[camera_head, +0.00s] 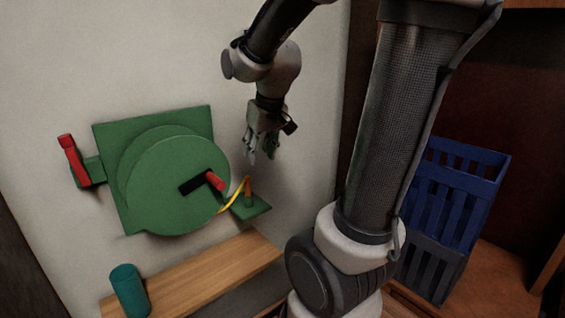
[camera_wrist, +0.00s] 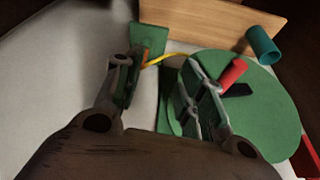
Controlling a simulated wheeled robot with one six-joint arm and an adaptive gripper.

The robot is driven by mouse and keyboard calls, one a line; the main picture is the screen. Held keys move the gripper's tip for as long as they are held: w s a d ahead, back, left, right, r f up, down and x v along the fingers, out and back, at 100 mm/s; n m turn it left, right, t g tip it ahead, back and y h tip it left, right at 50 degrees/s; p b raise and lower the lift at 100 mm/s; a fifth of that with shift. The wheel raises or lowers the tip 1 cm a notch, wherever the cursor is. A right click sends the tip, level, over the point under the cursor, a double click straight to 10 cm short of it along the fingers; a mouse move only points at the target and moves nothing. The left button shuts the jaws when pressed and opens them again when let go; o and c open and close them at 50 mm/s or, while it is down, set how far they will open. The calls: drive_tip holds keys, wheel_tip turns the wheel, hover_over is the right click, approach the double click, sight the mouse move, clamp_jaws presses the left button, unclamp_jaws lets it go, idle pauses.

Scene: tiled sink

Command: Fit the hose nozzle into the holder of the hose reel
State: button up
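The green hose reel (camera_head: 165,185) is mounted on the pale wall, with a dark crank and red handle (camera_head: 215,181) on its face. A yellow hose (camera_head: 235,194) runs from the reel to a small orange piece, seemingly the nozzle (camera_head: 248,188), upright at a small green shelf (camera_head: 252,208) at the reel's right. I cannot tell how it is seated. My gripper (camera_head: 262,155) is open and empty, above and apart from the shelf. In the wrist view my gripper (camera_wrist: 160,82) has its fingers spread, with the orange piece (camera_wrist: 150,63) beyond and between them.
A red part (camera_head: 69,160) on a green bracket sticks out at the reel's left. A teal cylinder (camera_head: 129,290) stands on a wooden ledge (camera_head: 205,270) below. A blue slatted crate (camera_head: 465,190) is at the right. The wall above the reel is clear.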

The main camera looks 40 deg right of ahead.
drive_tip(key=s+a+r, duration=0.1)
drive_tip(key=s, duration=0.6)
drive_tip(key=s+a+r+n, duration=0.1)
drive_tip(key=s+r, duration=0.1)
drive_tip(key=s, duration=0.6)
drive_tip(key=shift+s+a, duration=0.15)
drive_tip(key=shift+a, duration=0.25)
